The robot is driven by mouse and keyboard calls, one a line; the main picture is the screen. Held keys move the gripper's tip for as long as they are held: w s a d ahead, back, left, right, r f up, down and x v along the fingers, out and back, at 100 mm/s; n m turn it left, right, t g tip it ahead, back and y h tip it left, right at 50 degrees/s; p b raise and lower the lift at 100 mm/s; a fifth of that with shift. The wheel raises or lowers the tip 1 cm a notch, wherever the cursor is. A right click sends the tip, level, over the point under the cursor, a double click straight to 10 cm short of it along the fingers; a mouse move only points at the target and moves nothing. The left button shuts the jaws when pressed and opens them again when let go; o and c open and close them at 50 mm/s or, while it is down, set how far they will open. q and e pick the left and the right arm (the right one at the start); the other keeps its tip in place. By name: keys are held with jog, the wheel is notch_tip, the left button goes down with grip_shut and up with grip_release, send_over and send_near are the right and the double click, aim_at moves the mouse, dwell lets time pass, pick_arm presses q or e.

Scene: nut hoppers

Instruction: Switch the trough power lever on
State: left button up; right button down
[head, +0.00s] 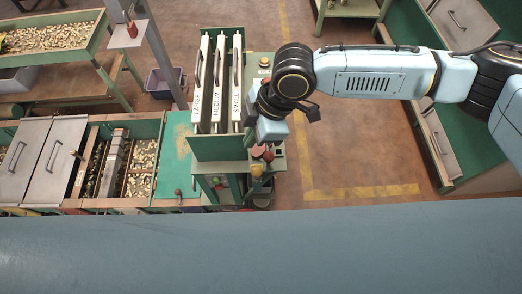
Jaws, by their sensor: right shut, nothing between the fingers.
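My right gripper (268,146) is shut and empty. It hangs over the right end of the green hopper stand, seen from above, with its fingers mostly hidden under the wrist. I cannot tell whether the gripper touches the red knob. A small dark-knobbed lever (178,193) stands on the green plate (175,150) left of the stand. No label shows which control is the trough power lever, nor its position. My left gripper is not in view.
White slide panels (216,85) marked LARGE, MEDIUM and SMALL stand upright beside my right gripper. A trough (165,120) with nuts and grey lids (55,165) lies left. A green cabinet (440,150) stands at right. Between it and the stand is open floor (350,150).

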jog(key=shift+w+d+h, duration=0.3)
jog(key=shift+w+d, duration=0.15)
jog(key=shift+d, duration=0.4)
send_over(261, 153)
jog(key=s+a, duration=0.4)
jog(key=f, duration=0.8)
jog(key=shift+s+d+f, duration=0.1)
jog(key=shift+s+f, duration=0.1)
jog(key=shift+f, duration=0.2)
jog(key=d, duration=0.2)
jog(key=f+p, duration=0.1)
jog(key=shift+w+d, duration=0.35)
jog(key=shift+d, duration=0.05)
jog(key=shift+w+d+f, duration=0.1)
jog(key=shift+d, duration=0.35)
